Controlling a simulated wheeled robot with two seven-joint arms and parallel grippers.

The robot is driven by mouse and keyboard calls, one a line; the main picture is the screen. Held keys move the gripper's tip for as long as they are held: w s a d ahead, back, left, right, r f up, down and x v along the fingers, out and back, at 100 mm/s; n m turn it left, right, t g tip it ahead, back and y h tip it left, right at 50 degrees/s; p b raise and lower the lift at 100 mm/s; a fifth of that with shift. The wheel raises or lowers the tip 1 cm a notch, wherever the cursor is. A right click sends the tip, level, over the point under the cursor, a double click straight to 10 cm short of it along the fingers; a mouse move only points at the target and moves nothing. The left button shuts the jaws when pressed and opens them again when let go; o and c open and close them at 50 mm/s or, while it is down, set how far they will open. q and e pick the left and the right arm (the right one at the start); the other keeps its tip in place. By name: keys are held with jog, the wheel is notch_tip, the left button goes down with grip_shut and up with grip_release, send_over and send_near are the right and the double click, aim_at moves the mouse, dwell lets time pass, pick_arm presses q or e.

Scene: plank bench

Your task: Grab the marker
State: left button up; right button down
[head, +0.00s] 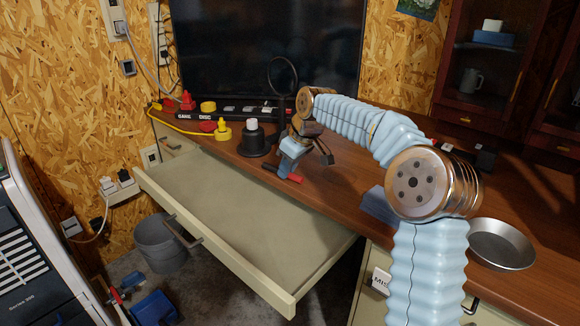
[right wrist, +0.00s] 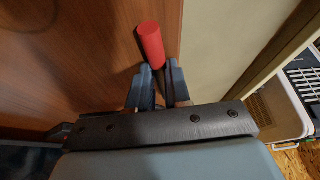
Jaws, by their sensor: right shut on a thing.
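The marker (head: 295,178) shows as a small red and dark stick at the front edge of the wooden bench top, just above the open drawer. My right gripper (head: 284,172) reaches down to it there. In the right wrist view, the red end of the marker (right wrist: 150,45) sticks out past the two fingers of my right gripper (right wrist: 160,80), which are shut on its darker part. The fingers hide some of the marker. I cannot tell whether it still touches the bench. My left gripper is not in view.
An open, empty drawer (head: 240,210) juts out below the bench top (head: 340,185). A black and grey pot-like object (head: 254,140), a yellow piece (head: 223,131) and a power strip stand behind. A metal bowl (head: 500,245) is at the right. A grey bin (head: 162,243) stands on the floor.

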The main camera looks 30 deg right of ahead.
jog(key=shift+a, duration=0.25)
jog(key=c, duration=1)
grip_release()
jog(key=p+v, duration=0.1)
jog(key=v, duration=1.2)
jog(key=shift+s+r, duration=0.25)
jog(key=shift+r, duration=0.1)
jog(key=shift+o, duration=0.2)
